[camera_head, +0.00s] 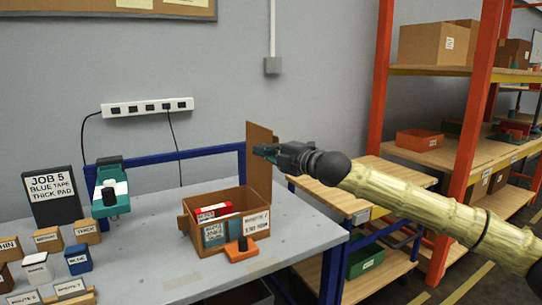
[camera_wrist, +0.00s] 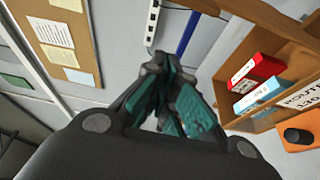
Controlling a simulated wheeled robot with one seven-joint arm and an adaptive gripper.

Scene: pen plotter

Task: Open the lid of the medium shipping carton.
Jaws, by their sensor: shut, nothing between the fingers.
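The brown carton (camera_head: 197,238) stands on the grey table, with its top uncovered. Its tall lid panel (camera_head: 262,185) stands upright at the carton's right rear. A red box (camera_head: 212,211) and a light blue and white box (camera_head: 214,233) show inside; the wrist view also shows the red box (camera_wrist: 256,71) and the light blue one (camera_wrist: 257,96). My gripper (camera_head: 259,151) is shut and empty, at the upper part of the lid and overlapping it in the picture; I cannot tell whether they touch. In the wrist view the closed fingers (camera_wrist: 172,120) are beside the carton (camera_wrist: 232,58).
An orange block with a black knob (camera_head: 241,249) sits before the carton. A teal tape dispenser (camera_head: 112,190), a job sign (camera_head: 51,197) and several small labelled boxes (camera_head: 78,258) stand left. A wooden bench (camera_head: 330,200) and orange-framed shelving (camera_head: 470,140) are right.

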